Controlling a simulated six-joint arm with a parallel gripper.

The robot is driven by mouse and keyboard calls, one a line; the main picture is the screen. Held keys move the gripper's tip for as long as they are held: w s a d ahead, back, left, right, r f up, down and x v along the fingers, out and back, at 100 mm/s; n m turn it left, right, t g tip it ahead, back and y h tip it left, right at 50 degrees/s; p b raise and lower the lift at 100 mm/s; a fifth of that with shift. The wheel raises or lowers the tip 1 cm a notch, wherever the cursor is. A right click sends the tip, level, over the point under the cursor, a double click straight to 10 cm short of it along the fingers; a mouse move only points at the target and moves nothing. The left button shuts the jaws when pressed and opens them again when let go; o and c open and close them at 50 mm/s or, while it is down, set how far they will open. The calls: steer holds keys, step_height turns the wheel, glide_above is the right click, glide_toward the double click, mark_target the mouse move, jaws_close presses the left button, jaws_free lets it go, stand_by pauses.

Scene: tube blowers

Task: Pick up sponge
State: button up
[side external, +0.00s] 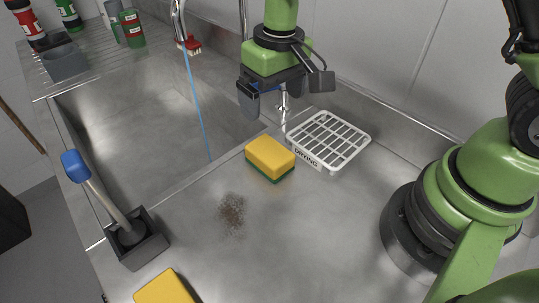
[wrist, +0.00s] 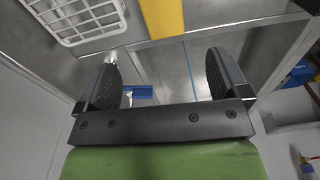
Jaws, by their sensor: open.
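A yellow sponge with a green underside (side external: 270,155) lies flat on the steel counter, between the sink and the white drying rack. My gripper (side external: 267,101) is above and behind it in the side view, open and empty, apart from the sponge. In the wrist view the yellow sponge (wrist: 162,14) is at the top middle edge, partly cut off, beyond my open fingers (wrist: 163,76). A second yellow sponge (side external: 165,289) lies at the bottom edge of the side view, partly cut off.
The white drying rack (side external: 329,139) lies right of the sponge. A brown stain (side external: 232,212) marks the counter. A blue-handled brush (side external: 103,194) stands in a dark holder (side external: 138,243) at left. Water runs into the sink (side external: 140,115). The counter right of the stain is clear.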

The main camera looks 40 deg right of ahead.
mark_target(269, 150)
steer(key=shift+g, duration=0.4)
steer(key=f, duration=0.8)
steer(key=shift+w+a, duration=0.1)
steer(key=shift+a, duration=0.25)
steer(key=shift+f, duration=2.8)
steer(key=shift+c, duration=0.4)
steer(key=c, duration=0.9)
